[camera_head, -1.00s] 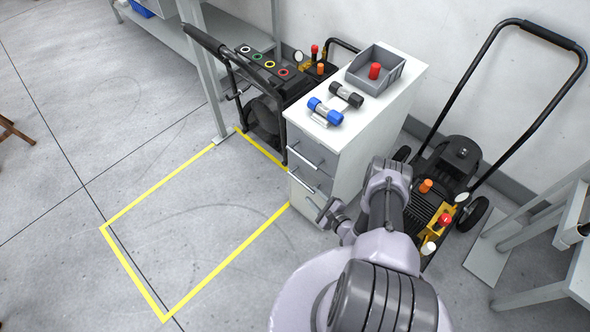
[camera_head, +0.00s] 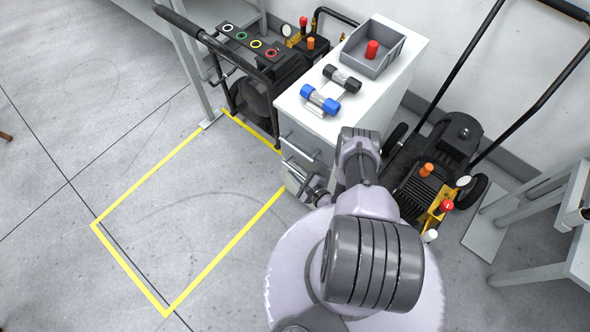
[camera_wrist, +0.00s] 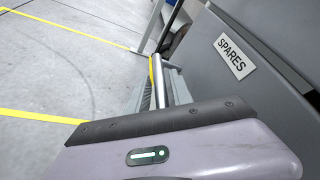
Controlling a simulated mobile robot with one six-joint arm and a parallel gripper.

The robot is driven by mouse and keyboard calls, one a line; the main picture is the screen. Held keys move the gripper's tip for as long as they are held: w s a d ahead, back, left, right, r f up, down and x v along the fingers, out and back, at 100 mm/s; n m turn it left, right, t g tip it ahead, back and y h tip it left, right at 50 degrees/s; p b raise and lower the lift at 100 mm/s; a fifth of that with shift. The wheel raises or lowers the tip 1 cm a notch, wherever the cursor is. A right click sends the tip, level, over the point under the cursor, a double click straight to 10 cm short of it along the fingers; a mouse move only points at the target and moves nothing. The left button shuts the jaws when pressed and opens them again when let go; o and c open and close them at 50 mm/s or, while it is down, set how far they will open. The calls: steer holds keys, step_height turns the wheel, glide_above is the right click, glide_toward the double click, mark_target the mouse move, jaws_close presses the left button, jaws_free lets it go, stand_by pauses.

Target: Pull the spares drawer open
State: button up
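The grey front of the spares drawer (camera_wrist: 265,95) fills the right of the wrist view, with a white SPARES label (camera_wrist: 235,55). In the head view, the white cabinet (camera_head: 375,108) has grey drawer fronts with bar handles (camera_head: 299,149) on its left face. No drawer stands clearly out. My gripper (camera_head: 313,187) is low at this face, partly hidden by my arm. In the wrist view, my gripper's fingers (camera_wrist: 163,88) are beside the drawer front, around or close to a pale bar. I cannot tell whether they are closed on it.
A grey bin (camera_head: 385,60) with a red part and two cylindrical parts sit on the cabinet. A black wheeled machine (camera_head: 435,165) stands right of it, another machine (camera_head: 262,75) behind left. The yellow-outlined floor area (camera_head: 195,215) in front is clear.

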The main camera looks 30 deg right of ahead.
jaws_close()
stand_by(1.2)
